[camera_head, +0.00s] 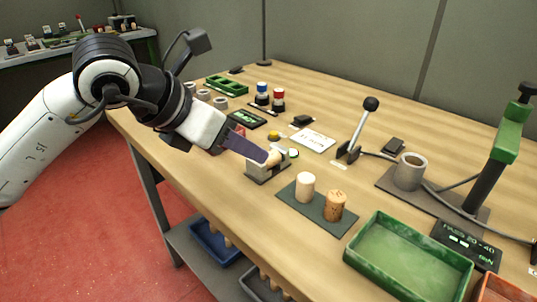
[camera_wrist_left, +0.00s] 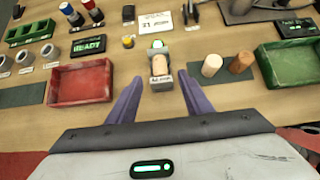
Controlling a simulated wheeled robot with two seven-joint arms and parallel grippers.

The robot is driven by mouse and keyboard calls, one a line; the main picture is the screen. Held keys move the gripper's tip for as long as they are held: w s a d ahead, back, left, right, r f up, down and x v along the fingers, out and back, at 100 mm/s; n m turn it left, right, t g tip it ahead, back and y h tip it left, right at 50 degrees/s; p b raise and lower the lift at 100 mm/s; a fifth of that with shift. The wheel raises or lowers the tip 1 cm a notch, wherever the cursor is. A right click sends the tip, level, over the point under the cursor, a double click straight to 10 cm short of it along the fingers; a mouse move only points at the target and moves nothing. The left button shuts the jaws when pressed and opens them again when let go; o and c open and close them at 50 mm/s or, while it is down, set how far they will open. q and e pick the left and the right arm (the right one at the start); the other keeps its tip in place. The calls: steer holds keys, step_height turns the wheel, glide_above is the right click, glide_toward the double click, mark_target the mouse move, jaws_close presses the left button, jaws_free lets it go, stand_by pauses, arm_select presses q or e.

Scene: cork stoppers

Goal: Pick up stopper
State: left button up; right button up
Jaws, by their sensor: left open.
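A pale cork stopper (camera_wrist_left: 160,65) lies in a small grey cradle (camera_wrist_left: 161,81) with a label on its front. In the head view this stopper (camera_head: 274,158) is partly hidden behind my left gripper's finger. My left gripper (camera_wrist_left: 158,80) is open and empty, with its purple fingers apart and the cradle just beyond, between the fingertips. In the head view my left gripper (camera_head: 262,154) reaches in from the left, close to the cradle. Two more stoppers stand upright on a dark mat, a pale one (camera_head: 305,187) and a browner one (camera_head: 335,205). My right gripper is not in view.
A green tray (camera_head: 409,258) lies at the front right. A red tray (camera_wrist_left: 80,83) is left of the cradle. A black-knobbed lever (camera_head: 360,128), a grey cup (camera_head: 410,171) and a green press (camera_head: 509,140) stand farther right.

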mark_target(269, 160)
arm_select(q)
steer(key=shift+x, duration=1.15)
steer(key=x, duration=0.5)
steer(key=shift+d, duration=0.1)
steer(key=shift+c, duration=0.3)
steer(key=c, duration=1.1)
steer(key=shift+o, duration=0.2)
